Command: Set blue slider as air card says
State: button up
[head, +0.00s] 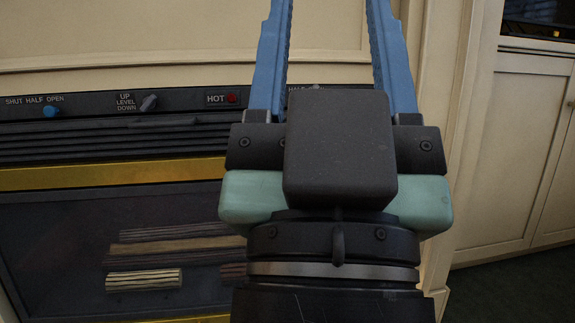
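The blue slider (51,112) is a small blue knob on the dark control strip of a fireplace at the left. It sits under the right part of its "SHUT HALF OPEN" label, about below the word OPEN. No air card can be made out in this view. My gripper (330,10) has two blue fingers set wide apart, pointing up the picture in front of the fireplace's right part. Nothing shows between the fingers, but their tips reach the top edge. My gripper is well to the right of the slider and apart from it.
A grey lever (148,103) by "UP LEVEL DOWN" and a red knob (232,97) by "HOT" share the strip. Another label is partly hidden by my gripper. Below are dark slats, a brass band (110,174) and a dark glass front with logs. Cream cabinet doors (510,150) stand right.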

aim_at(49, 111)
jog(key=u, duration=1.15)
